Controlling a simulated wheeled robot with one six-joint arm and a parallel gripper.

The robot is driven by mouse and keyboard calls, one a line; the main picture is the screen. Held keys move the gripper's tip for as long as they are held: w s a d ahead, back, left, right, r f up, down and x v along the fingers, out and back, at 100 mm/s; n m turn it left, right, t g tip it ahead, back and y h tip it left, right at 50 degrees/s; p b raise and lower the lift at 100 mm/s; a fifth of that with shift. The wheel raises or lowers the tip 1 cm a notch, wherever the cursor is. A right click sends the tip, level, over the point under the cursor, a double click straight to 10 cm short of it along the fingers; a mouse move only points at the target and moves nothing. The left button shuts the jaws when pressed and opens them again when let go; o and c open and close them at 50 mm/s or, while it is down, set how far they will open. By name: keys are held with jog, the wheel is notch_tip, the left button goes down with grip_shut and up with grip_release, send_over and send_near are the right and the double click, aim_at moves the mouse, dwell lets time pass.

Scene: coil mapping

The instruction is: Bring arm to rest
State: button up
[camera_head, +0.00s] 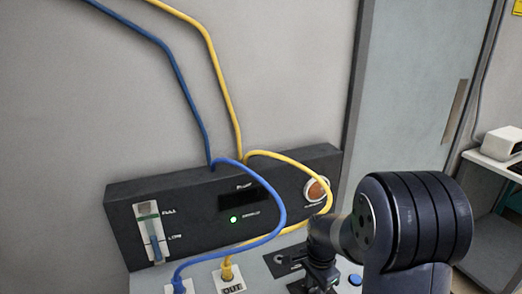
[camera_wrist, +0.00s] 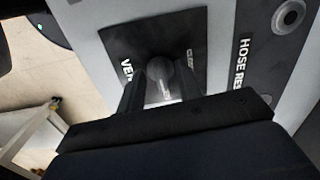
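My gripper (camera_wrist: 162,82) is at the bottom centre of the wrist view, its two dark fingers apart with a gap between them. A grey rounded knob or valve handle (camera_wrist: 163,66) shows beyond and between the fingertips, on a black plate (camera_wrist: 130,30) with partly hidden white lettering. I cannot tell whether the fingers touch it. In the head view my dark arm fills the lower right, bent downward, with the gripper (camera_head: 318,277) low over the grey panel top, partly cut off by the frame.
A black control box (camera_head: 190,215) with a slider (camera_head: 152,235), a green light and an orange round button (camera_head: 316,190) stands behind. Blue (camera_head: 275,215) and yellow (camera_head: 230,100) hoses loop close to my arm. A white device (camera_head: 500,143) sits on a shelf at right.

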jog(key=n, duration=0.3)
jog(key=shift+n+p, duration=0.3)
jog(key=shift+n, duration=0.1)
jog(key=n+p, duration=0.1)
jog(key=n, duration=0.3)
jog(key=shift+s+d+n, duration=0.1)
jog(key=shift+n, duration=0.2)
jog(key=n+p, duration=0.1)
jog(key=n, duration=0.2)
jog(key=shift+n, duration=0.4)
jog(key=n+p, duration=0.1)
jog(key=n, duration=0.3)
jog(key=shift+d+r, duration=0.1)
jog(key=shift+d, duration=0.05)
jog(key=shift+r+n, duration=0.1)
jog(key=shift+n, duration=0.3)
jog(key=shift+r, duration=0.9)
